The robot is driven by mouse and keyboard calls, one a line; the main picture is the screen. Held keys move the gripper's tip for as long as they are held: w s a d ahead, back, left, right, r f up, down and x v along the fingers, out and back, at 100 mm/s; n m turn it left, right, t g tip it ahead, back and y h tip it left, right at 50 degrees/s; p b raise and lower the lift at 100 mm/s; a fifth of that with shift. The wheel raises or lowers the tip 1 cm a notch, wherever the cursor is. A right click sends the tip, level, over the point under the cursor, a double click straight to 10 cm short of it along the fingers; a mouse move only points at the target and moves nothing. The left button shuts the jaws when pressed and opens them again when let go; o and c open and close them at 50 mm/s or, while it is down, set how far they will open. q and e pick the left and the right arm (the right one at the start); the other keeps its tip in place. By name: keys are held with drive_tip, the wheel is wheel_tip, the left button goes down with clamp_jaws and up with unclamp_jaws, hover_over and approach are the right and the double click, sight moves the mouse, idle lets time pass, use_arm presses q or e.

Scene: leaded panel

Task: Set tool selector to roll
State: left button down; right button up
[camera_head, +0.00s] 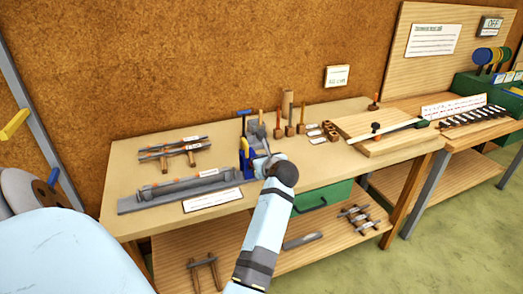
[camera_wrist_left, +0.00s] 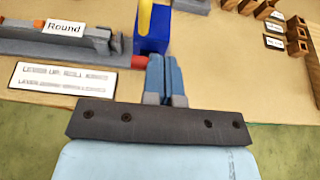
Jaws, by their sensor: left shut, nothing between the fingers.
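The likely tool selector is a blue block with a yellow lever (camera_wrist_left: 150,32), at the right end of a long grey fixture (camera_wrist_left: 60,45) marked "Round". It also shows in the head view (camera_head: 246,160), where a blue-topped part stands up behind it. I cannot tell the lever's exact position. A white card (camera_wrist_left: 66,79) in front reads "LEVER UP: ROLL", with a second, blurred lever line. My left gripper (camera_wrist_left: 165,76) is shut and empty, its blue fingers at the near right side of the block. Whether they touch it is unclear. My right gripper is not in view.
Upright tools and small brown blocks (camera_head: 289,130) stand behind and right of the gripper. A wooden board with a long bar (camera_head: 383,131) lies further right. Grey bars on wooden rests (camera_head: 172,150) lie at the back left. A green drawer (camera_head: 325,198) hangs below the bench.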

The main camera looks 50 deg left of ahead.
use_arm(q)
wheel_tip(320, 180, up, 20)
idle(0.4)
idle(0.6)
